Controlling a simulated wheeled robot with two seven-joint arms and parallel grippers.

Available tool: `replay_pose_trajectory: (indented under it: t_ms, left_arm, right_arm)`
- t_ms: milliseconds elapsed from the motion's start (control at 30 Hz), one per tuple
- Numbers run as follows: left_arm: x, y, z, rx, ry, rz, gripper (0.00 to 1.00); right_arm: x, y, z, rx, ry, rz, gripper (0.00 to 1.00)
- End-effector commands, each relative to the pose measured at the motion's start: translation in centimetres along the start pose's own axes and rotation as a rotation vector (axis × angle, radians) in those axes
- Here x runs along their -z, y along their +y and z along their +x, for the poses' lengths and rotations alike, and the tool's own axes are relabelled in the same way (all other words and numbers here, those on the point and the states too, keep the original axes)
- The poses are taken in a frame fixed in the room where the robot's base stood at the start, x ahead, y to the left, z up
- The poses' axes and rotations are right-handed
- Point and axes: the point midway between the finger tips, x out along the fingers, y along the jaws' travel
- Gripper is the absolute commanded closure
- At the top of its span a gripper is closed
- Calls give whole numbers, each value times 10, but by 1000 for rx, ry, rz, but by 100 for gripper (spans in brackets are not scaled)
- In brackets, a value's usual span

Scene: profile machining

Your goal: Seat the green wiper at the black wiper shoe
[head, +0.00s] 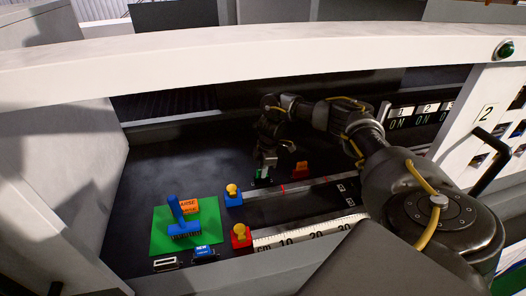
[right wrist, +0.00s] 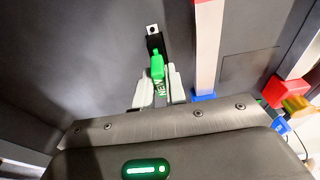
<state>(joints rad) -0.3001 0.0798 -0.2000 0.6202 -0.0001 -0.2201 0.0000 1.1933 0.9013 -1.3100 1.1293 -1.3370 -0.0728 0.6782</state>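My right gripper (right wrist: 158,78) is shut on the green wiper (right wrist: 157,66), which has a "NEW" label between the two pale fingers. The black wiper shoe (right wrist: 154,42) lies just beyond the wiper's far end, with a pale holed tab at its tip. The wiper's far end meets or overlaps the shoe in this view; I cannot tell whether it is seated. In the head view, my right gripper (head: 266,157) reaches down inside the machine, and a little of the green wiper (head: 262,173) shows below it.
An orange-red block (head: 300,169) stands close right of the gripper. A ruler rail (head: 310,231) runs along the front. Blue (head: 233,199) and red (head: 241,240) blocks with yellow knobs stand left. A green mat (head: 208,212) holds a blue brush (head: 184,228); a blue "NEW" piece (head: 204,251) lies in front.

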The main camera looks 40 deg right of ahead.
Motion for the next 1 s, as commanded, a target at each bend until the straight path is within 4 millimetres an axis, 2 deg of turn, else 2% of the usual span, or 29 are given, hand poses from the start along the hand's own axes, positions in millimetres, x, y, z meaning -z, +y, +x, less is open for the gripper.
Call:
replay_pose_trajectory:
  t_ms: [33, 167, 433, 567, 667, 800, 1000]
  left_arm:
    - [0, 0, 0, 0, 0, 0, 39]
    - [0, 0, 0, 0, 0, 0, 39]
    - [0, 0, 0, 0, 0, 0, 39]
    - [0, 0, 4, 0, 0, 0, 39]
    - [-1, 0, 10, 0, 0, 0, 39]
    - [-1, 0, 10, 0, 0, 0, 39]
    - [0, 0, 1, 0, 0, 0, 39]
  right_arm:
    - [0, 0, 0, 0, 0, 0, 80]
    - [0, 0, 0, 0, 0, 0, 63]
    - [0, 0, -1, 0, 0, 0, 63]
    - [0, 1, -9, -2, 2, 0, 63]
    - [0, 1, -24, -4, 3, 0, 63]
    - [0, 1, -56, -5, 2, -2, 63]
    - [0, 1, -93, -4, 1, -1, 63]
